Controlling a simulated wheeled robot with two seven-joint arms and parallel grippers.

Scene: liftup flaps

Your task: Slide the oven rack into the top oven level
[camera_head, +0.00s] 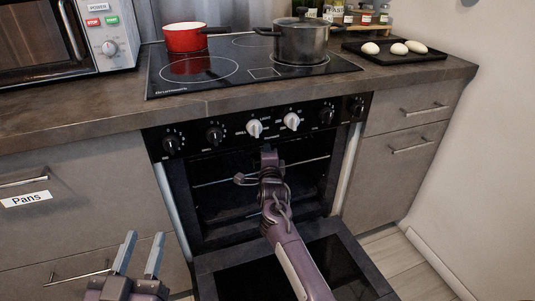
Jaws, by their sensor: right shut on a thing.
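The oven (182,212) stands open under the counter, with its door (335,268) folded down toward me. Inside the dark cavity, a thin light bar of the oven rack (312,161) runs across the upper part. My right gripper (268,160) reaches in over the lowered door and is shut on the rack near its middle. The arm hides part of the rack, and the dark interior hides how its sides sit on the level. My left gripper (138,254) is at the lower left, outside the oven, with its two fingers apart and empty.
A row of knobs (254,129) lies just above the opening. On top are a red pan (184,38), a grey pot (302,42) and a black tray (395,54) with pale pieces. Drawers with handles flank the oven. A microwave (107,40) stands at left.

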